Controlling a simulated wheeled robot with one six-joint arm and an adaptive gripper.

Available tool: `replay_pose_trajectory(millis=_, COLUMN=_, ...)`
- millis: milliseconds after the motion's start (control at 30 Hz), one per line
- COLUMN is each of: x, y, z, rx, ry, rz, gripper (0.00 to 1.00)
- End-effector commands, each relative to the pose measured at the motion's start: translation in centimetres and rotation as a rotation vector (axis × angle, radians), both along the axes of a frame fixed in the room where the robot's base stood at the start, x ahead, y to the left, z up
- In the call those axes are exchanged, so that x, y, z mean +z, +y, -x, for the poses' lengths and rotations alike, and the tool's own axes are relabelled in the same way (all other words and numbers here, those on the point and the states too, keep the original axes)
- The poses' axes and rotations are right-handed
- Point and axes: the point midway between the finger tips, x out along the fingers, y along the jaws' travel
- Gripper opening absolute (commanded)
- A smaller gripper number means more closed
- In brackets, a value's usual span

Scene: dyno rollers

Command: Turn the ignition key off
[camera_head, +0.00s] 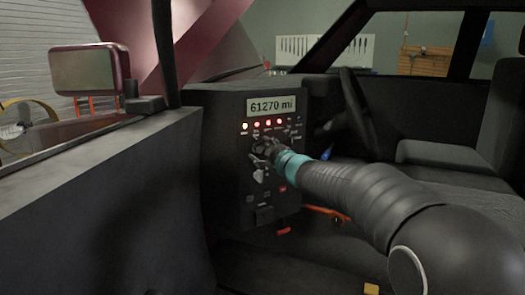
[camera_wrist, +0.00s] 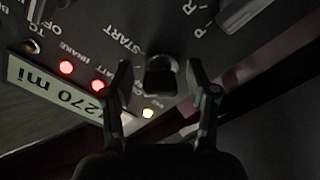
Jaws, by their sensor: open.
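The ignition key (camera_wrist: 161,79) is a small dark key head in the panel, below and beside the lettering START and ACC in the wrist view. My gripper (camera_wrist: 159,67) is open, with one finger on each side of the key. A gap shows between the key and each finger. In the head view my gripper (camera_head: 262,150) is at the dark dash panel (camera_head: 222,140), just below its row of lights, and it hides the key there. I cannot tell exactly which mark the key points to.
The panel has a display (camera_head: 271,106) reading 61270 mi, with several lit indicator lamps below it. A steering wheel (camera_head: 357,110) stands to the right. The car door (camera_head: 90,205) is at left. A P and R gear scale lies beside the key in the wrist view.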

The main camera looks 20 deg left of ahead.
Motion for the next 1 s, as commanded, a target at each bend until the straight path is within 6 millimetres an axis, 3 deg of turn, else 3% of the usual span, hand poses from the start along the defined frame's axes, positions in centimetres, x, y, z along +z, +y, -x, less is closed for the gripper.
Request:
replay_pose_trajectory(millis=167, x=-0.03, y=-0.01, z=0.01, rx=0.000, ry=0.000, rz=0.000, gripper=0.58)
replay_pose_trajectory(millis=400, x=-0.01, y=-0.03, z=-0.01, rx=0.000, ry=0.000, rz=0.000, gripper=0.01)
replay_pose_trajectory(millis=1000, x=0.11, y=0.14, z=0.03, rx=0.001, ry=-0.091, rz=0.067, gripper=0.00)
